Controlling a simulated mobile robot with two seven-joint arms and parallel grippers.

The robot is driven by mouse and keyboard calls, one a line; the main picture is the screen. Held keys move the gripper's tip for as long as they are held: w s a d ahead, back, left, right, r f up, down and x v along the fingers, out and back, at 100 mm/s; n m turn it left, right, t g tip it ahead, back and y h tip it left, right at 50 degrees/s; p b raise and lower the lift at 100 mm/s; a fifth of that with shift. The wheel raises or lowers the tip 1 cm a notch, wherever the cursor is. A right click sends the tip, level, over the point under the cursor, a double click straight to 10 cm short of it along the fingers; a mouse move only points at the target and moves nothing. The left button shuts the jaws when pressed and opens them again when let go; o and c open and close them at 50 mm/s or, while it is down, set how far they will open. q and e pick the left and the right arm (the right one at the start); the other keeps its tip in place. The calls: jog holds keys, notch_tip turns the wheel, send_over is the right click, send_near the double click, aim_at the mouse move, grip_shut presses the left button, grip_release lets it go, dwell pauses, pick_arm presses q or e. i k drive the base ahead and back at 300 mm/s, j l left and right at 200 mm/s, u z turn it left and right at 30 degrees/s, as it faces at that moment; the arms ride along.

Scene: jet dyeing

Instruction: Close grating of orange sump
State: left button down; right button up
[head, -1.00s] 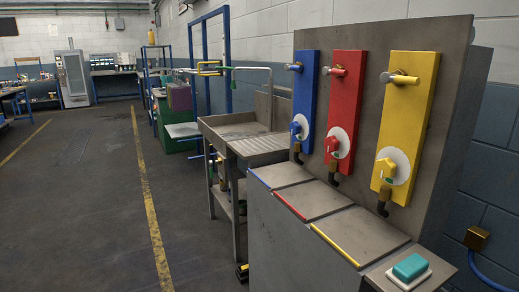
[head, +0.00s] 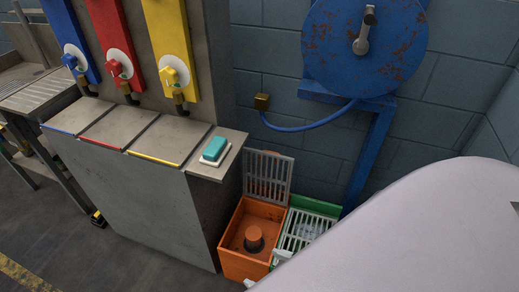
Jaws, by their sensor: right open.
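The orange sump (head: 240,266) is an open box on the floor beside the grey cabinet. Its grey grating (head: 268,176) stands raised, roughly upright, at the back edge by the wall. I cannot tell whether the fingers touch the sump. My left gripper is not in view.
A green sump (head: 331,208) with its grating lying flat stands right next to the orange one. The grey cabinet (head: 150,190) with a teal block (head: 214,149) rises on the left. A blue reel (head: 366,45) hangs on the wall. Open floor lies at lower left.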

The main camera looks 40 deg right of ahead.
aim_at(245, 150)
jog(key=k+z, duration=0.2)
jog(key=z, duration=0.2)
jog(key=k+l+z, duration=0.15)
jog(key=z, duration=0.3)
